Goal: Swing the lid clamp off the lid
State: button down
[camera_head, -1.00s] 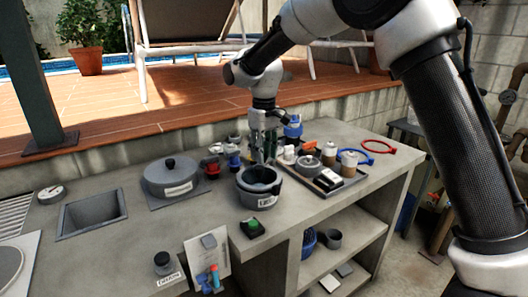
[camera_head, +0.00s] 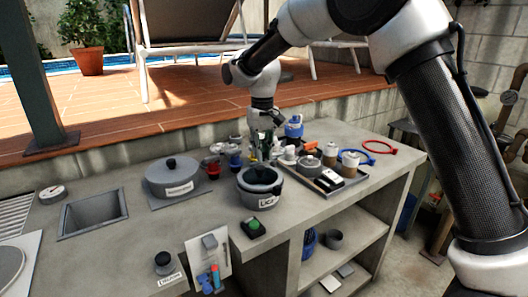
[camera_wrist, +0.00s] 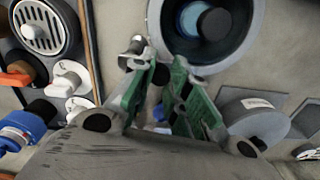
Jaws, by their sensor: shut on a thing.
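The round grey pot (camera_head: 262,199) stands on the counter with a white label on its front. Its lid, with a dark knob (camera_head: 262,174), shows on top; the pot also shows at the top of the wrist view (camera_wrist: 236,46). My gripper (camera_head: 261,152) is just behind the pot, pointing down. In the wrist view its green fingers (camera_wrist: 163,73) are closed in beside the pot's rim. A small grey metal piece, apparently the lid clamp (camera_wrist: 137,50), is at the fingertips. The fingers hide most of the clamp, so its full outline cannot be told.
A second lidded pot (camera_head: 172,182) stands left of the gripper. A tray (camera_head: 322,191) with jars stands close on the right. A blue canister (camera_head: 294,128) is behind. A green-buttoned box (camera_head: 254,228) sits at the front edge. The right counter end has red and blue rings.

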jog(key=shift+w+a+m, duration=0.1)
jog(key=shift+w+m, duration=0.55)
jog(key=shift+m, duration=1.3)
jog(key=shift+w+m, duration=0.65)
jog(key=shift+m, duration=1.25)
jog(key=shift+w+a+m, duration=0.1)
jog(key=shift+w+m, duration=0.55)
jog(key=shift+m, duration=1.3)
jog(key=shift+d, duration=0.1)
jog(key=c, duration=1.3)
grip_release()
jog(key=shift+r, duration=0.15)
notch_tip(320, 180, up, 12)
jog(key=shift+f, duration=0.1)
